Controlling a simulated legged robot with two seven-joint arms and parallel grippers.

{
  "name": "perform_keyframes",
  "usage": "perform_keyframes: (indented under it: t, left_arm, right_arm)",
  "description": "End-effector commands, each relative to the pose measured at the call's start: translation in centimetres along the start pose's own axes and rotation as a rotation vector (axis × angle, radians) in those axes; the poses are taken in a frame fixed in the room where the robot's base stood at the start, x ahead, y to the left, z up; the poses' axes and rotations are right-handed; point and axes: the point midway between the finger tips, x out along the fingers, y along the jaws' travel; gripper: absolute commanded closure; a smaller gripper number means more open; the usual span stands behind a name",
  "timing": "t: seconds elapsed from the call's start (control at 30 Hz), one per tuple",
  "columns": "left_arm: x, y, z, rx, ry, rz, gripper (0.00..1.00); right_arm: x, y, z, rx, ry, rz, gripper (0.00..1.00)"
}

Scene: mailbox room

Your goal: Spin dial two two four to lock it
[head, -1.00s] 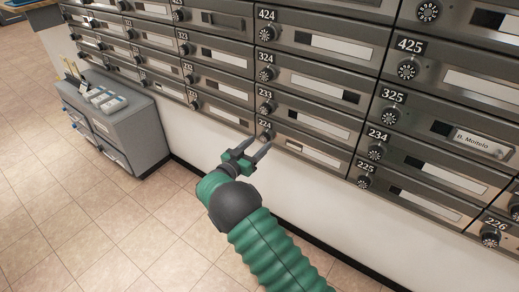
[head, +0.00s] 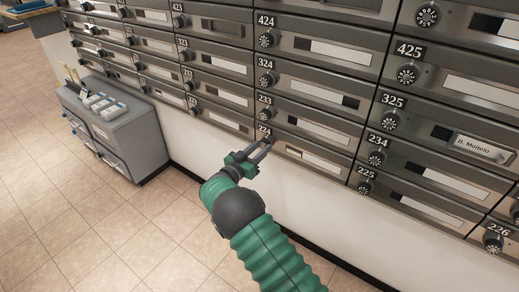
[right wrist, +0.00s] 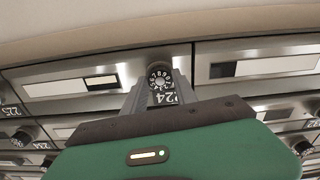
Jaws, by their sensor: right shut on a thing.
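The dial of mailbox 224 (right wrist: 159,78) is a round black knob with white numbers, seen in the right wrist view between my fingertips. In the head view the dial is mostly hidden by the fingers, just below the 224 label (head: 264,129). My right gripper (head: 265,146) is shut on this dial. In the right wrist view its two grey fingers reach to both sides of the dial, and the gripper (right wrist: 156,92) partly covers the 224 label. The dial's exact setting is too small to read. My left gripper is in neither view.
Other dials surround it: 233 (head: 265,114) above, 234 (head: 377,156) and 225 (head: 366,187) to the right. A grey cabinet (head: 135,150) with small boxes on top stands at the left. White wall and open tiled floor (head: 70,230) lie below the mailboxes.

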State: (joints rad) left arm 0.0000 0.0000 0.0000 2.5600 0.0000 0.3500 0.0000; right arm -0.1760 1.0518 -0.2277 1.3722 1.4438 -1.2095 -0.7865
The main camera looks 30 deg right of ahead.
Motion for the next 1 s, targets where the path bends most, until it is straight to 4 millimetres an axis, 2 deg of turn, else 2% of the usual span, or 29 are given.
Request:
perform_keyframes:
  t: [0.37,1.0]
  left_arm:
    - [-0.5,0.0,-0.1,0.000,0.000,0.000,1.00]
    - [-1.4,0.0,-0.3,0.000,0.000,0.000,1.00]
  right_arm:
    - [0.0,-0.1,-0.1,0.117,-0.001,-0.002,1.00]
    - [0.0,-0.1,0.1,0.692,-0.003,-0.002,1.00]
